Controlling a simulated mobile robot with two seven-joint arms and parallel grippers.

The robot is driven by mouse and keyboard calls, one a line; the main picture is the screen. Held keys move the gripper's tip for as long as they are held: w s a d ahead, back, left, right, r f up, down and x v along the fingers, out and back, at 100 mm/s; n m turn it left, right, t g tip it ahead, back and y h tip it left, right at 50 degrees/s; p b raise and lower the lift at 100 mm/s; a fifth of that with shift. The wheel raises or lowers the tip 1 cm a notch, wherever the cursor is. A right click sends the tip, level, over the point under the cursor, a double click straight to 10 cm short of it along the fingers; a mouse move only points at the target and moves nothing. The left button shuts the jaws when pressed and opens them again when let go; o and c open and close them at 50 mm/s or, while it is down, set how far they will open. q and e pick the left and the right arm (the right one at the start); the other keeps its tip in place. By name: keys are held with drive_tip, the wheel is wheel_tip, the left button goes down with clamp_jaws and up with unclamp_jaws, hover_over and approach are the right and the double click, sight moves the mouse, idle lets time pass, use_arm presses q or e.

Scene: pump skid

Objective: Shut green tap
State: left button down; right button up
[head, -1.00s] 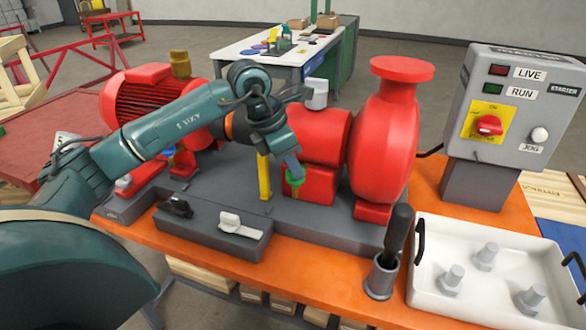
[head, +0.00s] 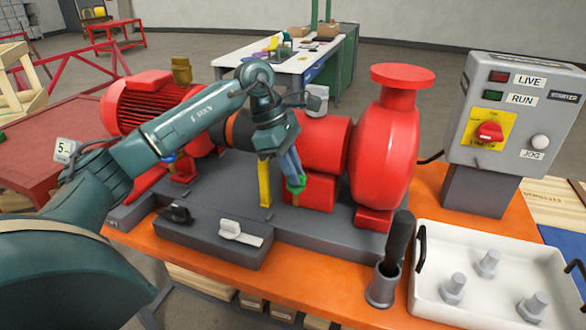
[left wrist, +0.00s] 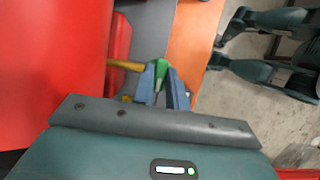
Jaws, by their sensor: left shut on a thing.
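The green tap (head: 297,187) sits low on the front of the red pump body, beside a yellow post. My left gripper (head: 294,176) reaches down to it from above, its fingers on the tap. In the left wrist view the green tap (left wrist: 159,73) lies between the blue-grey fingertips (left wrist: 162,88), which are shut on it. A brass-coloured stem runs off to its left there. The fingers and wrist hide part of the tap. My right gripper is in neither view.
The red pump (head: 384,150) and red motor (head: 155,105) flank the arm. In front are a grey block with a black and a white lever (head: 212,240), a holder with a black-handled tool (head: 382,285) and a white tray with bolts (head: 440,308). A starter box (head: 515,115) stands right.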

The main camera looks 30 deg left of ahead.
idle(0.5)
use_arm(q)
drive_tip(key=c, duration=1.4)
unclamp_jaws()
drive_tip(key=v, duration=1.3)
drive_tip(key=shift+w+r, duration=0.1)
drive_tip(key=shift+w, duration=0.05)
